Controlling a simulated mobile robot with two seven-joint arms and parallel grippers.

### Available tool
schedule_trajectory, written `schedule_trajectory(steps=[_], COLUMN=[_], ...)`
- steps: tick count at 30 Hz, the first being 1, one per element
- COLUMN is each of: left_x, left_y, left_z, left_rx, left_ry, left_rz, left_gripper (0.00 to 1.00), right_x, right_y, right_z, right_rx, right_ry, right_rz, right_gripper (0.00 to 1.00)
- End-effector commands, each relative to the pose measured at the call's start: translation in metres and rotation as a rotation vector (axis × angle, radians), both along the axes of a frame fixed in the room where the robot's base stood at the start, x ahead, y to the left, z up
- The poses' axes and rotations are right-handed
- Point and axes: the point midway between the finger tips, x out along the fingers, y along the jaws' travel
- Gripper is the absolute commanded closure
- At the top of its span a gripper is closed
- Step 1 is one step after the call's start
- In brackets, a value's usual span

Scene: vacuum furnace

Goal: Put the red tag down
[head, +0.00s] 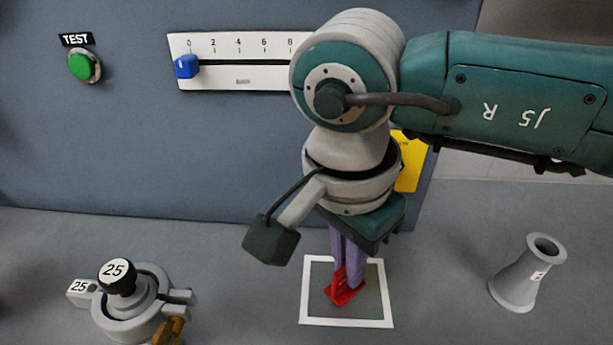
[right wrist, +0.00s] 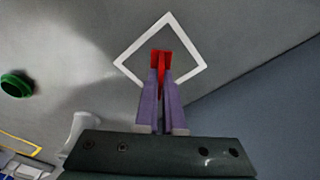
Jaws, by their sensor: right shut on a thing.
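The red tag (head: 343,290) is at the fingertips of my right gripper (head: 346,268), inside the white square outline (head: 346,323) on the grey surface. In the right wrist view the tag (right wrist: 161,60) shows between the two purple fingers of the gripper (right wrist: 162,80), which is shut on it. The white outline (right wrist: 128,48) surrounds the tag in that view. I cannot tell whether the tag touches the surface. My left gripper is not in view.
A grey flared piece (head: 519,280) stands right of the outline. A round fixture (head: 135,310) with a black knob marked 25 is at lower left. The upright panel behind carries a green TEST button (head: 80,66) and a slider scale with a blue knob (head: 187,66).

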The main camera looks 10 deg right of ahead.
Motion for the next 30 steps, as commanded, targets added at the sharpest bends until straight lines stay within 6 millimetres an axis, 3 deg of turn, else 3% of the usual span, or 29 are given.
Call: schedule_trajectory(steps=[1, 8, 19, 30], left_x=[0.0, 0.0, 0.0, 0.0], left_y=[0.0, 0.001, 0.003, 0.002], left_z=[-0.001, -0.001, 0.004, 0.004], left_rx=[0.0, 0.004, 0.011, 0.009], left_ry=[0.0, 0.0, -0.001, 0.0], left_rz=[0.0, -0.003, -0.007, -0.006], left_gripper=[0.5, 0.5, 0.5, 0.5], right_x=[0.0, 0.0, 0.0, -0.003], right_y=[0.0, 0.0, 0.0, 0.009], right_z=[-0.001, 0.0, 0.008, 0.085], right_rx=[0.0, 0.0, 0.001, 0.001], right_ry=[0.0, 0.0, 0.0, -0.006], right_rz=[0.0, 0.0, -0.001, 0.002], right_gripper=[0.91, 0.65, 0.64, 0.64])
